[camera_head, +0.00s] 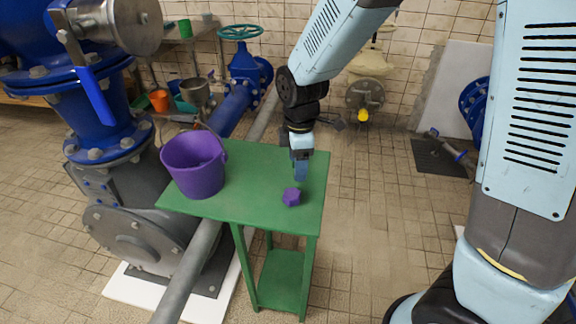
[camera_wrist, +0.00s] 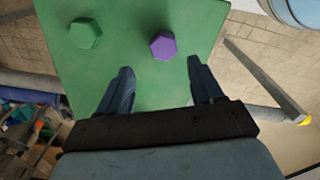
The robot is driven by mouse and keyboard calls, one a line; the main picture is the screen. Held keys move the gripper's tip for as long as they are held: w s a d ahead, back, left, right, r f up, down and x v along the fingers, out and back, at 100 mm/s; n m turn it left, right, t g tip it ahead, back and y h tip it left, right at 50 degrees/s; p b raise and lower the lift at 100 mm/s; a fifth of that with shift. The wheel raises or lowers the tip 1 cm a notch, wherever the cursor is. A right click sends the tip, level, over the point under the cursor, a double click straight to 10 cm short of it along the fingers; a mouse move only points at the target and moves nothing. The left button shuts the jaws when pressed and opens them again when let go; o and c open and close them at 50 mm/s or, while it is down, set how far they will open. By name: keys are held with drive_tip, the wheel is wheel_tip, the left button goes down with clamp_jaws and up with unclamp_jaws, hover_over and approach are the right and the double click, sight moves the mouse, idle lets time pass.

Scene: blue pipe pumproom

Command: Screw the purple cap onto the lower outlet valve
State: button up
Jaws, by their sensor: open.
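The small purple cap (camera_head: 291,197) lies on the green table (camera_head: 270,165). It also shows in the wrist view, a hexagonal piece (camera_wrist: 163,46) just beyond the gap between my fingers. My gripper (camera_head: 301,178) points down over the table, behind the cap in the head view. In the wrist view my gripper (camera_wrist: 160,70) is open with nothing between its two fingers. A green hexagonal piece (camera_wrist: 86,33) lies on the table to the left of the cap. I cannot tell which fitting is the lower outlet valve.
A purple bucket (camera_head: 195,165) stands at the table's left. A yellow-tipped fitting (camera_head: 363,115) is at the back wall. Tiled floor is open right of the table.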

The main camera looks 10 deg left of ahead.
sight(292, 193)
drive_tip(key=shift+s+a+f+n, duration=0.15)
drive_tip(key=shift+a+f+n, duration=0.15)
drive_tip(key=shift+f, duration=0.2)
drive_tip(key=shift+s+a+f+n, duration=0.2)
drive_tip(key=shift+a+f, duration=0.1)
drive_tip(key=shift+f, duration=0.2)
wheel_tip(292, 193, down, 10)
drive_tip(key=shift+w+r, duration=0.1)
drive_tip(key=shift+r, duration=0.05)
drive_tip(key=shift+s+d+f, duration=0.15)
drive_tip(key=shift+s+f, duration=0.2)
drive_tip(key=shift+f, duration=0.05)
drive_tip(key=shift+s, duration=0.1)
drive_tip(key=c, duration=0.8)
drive_tip(key=shift+w+a+r, duration=0.2)
drive_tip(key=shift+w+r, duration=0.15)
drive_tip(key=shift+r, duration=2.65)
